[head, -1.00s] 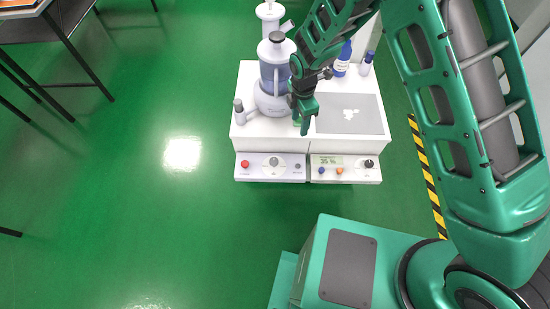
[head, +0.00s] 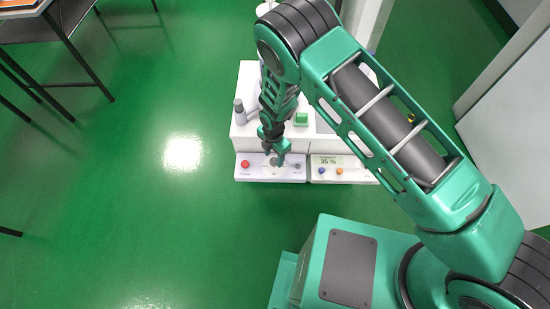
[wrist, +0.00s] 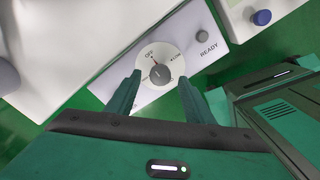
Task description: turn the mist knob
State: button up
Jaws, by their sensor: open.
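A grey knob (wrist: 160,74) sits on a round white dial on the left control panel. Its pointer is at or near the word OFF, with LOW to the right. In the wrist view my gripper (wrist: 160,80) is open, with one finger on each side of the knob. I cannot tell whether the fingertips touch it or stay above it. In the head view my gripper (head: 273,152) is over the left panel (head: 262,178) and covers much of the dial.
Left of the dial is a red button (head: 245,163); right of it, a grey READY lamp (wrist: 203,37). The right panel has a 35 % display (head: 328,162), a blue knob (head: 321,171) and an orange knob (head: 339,171). A grey-capped post (head: 239,108) stands behind.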

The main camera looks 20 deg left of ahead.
jog(key=shift+f, duration=1.05)
jog(key=c, duration=1)
jog(key=shift+c, duration=0.2)
jog(key=shift+m, duration=0.3)
